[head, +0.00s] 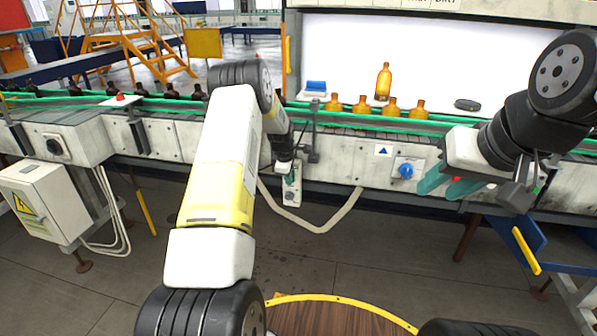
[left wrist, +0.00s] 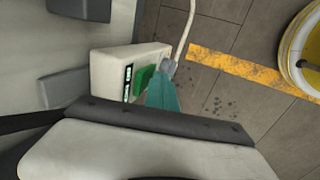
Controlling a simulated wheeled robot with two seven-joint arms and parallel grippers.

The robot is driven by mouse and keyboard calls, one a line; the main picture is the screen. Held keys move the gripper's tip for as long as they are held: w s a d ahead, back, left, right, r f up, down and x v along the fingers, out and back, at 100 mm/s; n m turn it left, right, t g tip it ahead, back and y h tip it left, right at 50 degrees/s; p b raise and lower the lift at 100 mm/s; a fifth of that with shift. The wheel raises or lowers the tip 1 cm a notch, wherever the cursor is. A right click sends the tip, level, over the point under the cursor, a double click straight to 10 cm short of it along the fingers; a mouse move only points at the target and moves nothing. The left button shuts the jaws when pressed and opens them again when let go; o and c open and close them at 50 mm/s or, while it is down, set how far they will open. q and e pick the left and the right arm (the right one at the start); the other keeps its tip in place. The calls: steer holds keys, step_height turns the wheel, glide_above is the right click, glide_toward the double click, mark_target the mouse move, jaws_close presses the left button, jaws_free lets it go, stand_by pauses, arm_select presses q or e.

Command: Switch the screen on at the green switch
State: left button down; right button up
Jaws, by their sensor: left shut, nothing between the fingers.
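The switch box (head: 292,196) is a pale upright box on the front of the conveyor. In the left wrist view the box (left wrist: 108,68) shows a green switch (left wrist: 143,80) beside a dark label. My left gripper (head: 290,173) is shut and empty, and partly covers the box in the head view. In the left wrist view its teal fingers (left wrist: 162,92) are right at the green switch; I cannot tell if they touch. The screen (head: 335,42) behind the bottles looks bright white. My right gripper (head: 446,188) is open and empty in front of the conveyor at the right.
Several amber bottles (head: 390,107) stand on the conveyor, one higher than the others (head: 383,82). A blue knob (head: 406,171) sits on the conveyor front. A pale cable (head: 320,229) hangs below the switch box. A round wooden table (head: 335,318) is close to me.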

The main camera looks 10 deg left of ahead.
arm_select(q)
steer(key=shift+w, duration=0.1)
steer(key=shift+r, duration=0.8)
